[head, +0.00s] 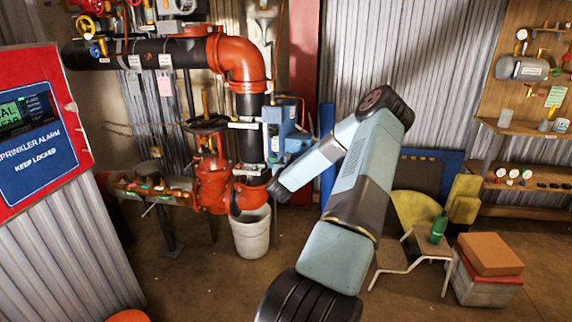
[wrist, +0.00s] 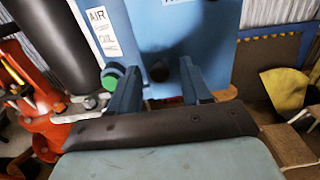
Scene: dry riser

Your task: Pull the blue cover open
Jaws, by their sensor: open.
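The blue cover (wrist: 205,40) fills the upper middle of the wrist view as a flat blue panel. A small dark round knob or hole (wrist: 158,71) is on it, low down. My gripper (wrist: 158,68) has its two blue fingers apart, one on either side of that dark round part. I cannot tell whether they touch the panel. In the head view, the blue box (head: 285,120) is mounted beside the dark vertical pipe.
A label reading "AIR" (wrist: 97,15) and a green round knob (wrist: 109,76) are left of the cover. The red valve (head: 212,175) and dark pipe stand close on the left. A white bucket (head: 251,232) is below. A small table (head: 412,255) stands right.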

